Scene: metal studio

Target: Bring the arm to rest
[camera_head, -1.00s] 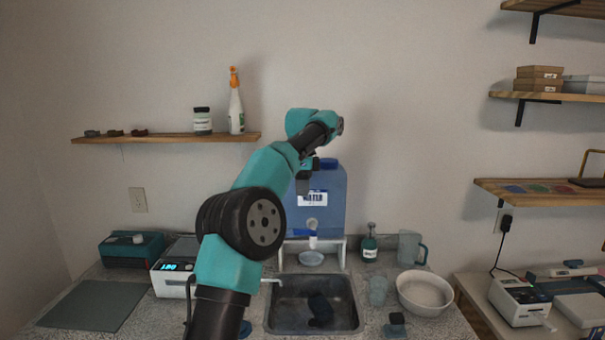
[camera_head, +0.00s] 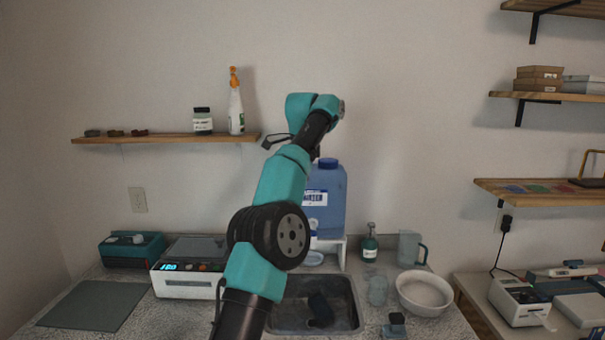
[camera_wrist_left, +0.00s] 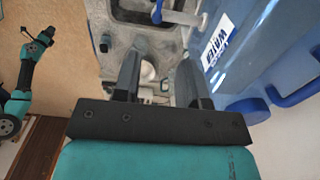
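My left arm reaches up through the middle of the head view. Its left gripper (camera_head: 270,142) is a dark shape at the far end, high in front of the wall near the shelf's right end, up and left of the water jug. In the left wrist view the two black fingers of the left gripper (camera_wrist_left: 160,80) stand apart with nothing held between them. Another teal arm shows at the left edge of that view, with my right gripper (camera_wrist_left: 42,38) as a small dark tip. Its fingers are too small to read.
The blue water jug (camera_head: 328,205) stands on a white stand behind the sink (camera_head: 345,290); it looms at the right in the left wrist view (camera_wrist_left: 265,60). A wall shelf (camera_head: 165,138) holds a spray bottle (camera_head: 236,110). A bowl (camera_head: 424,292) stands right of the sink.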

